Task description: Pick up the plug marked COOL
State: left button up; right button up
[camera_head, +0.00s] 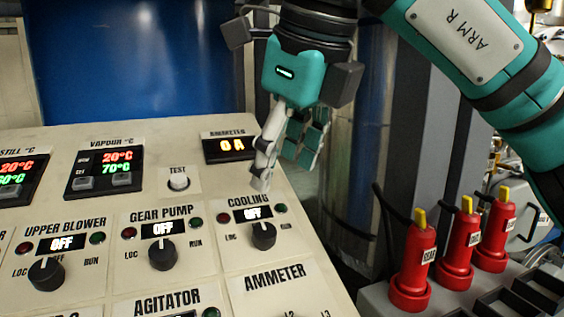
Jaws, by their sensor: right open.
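Three red plugs with yellow tops stand in a row on a grey block at the lower right. The nearest plug (411,270) has a label that seems to read GEAR. The middle plug (458,255) and the far plug (492,240) have labels too small to read surely, so I cannot tell which is marked COOL. My right gripper (286,166) is open and empty, fingers pointing down over the right edge of the control panel, above the COOLING knob (263,236). It is well to the left of the plugs. My left gripper is not in view.
The sloped control panel (205,256) with several knobs, lamps and displays fills the left. A dark grey post (410,130) and pipes stand behind the plugs. Black cables run behind the plugs. Empty dark sockets (540,288) lie at the lower right.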

aim_at(465, 234)
jog(key=k+l, duration=0.25)
jog(key=k, duration=0.25)
jog(key=k+l, duration=0.2)
jog(key=k, duration=0.25)
jog(key=k+l, duration=0.25)
jog(key=k, duration=0.25)
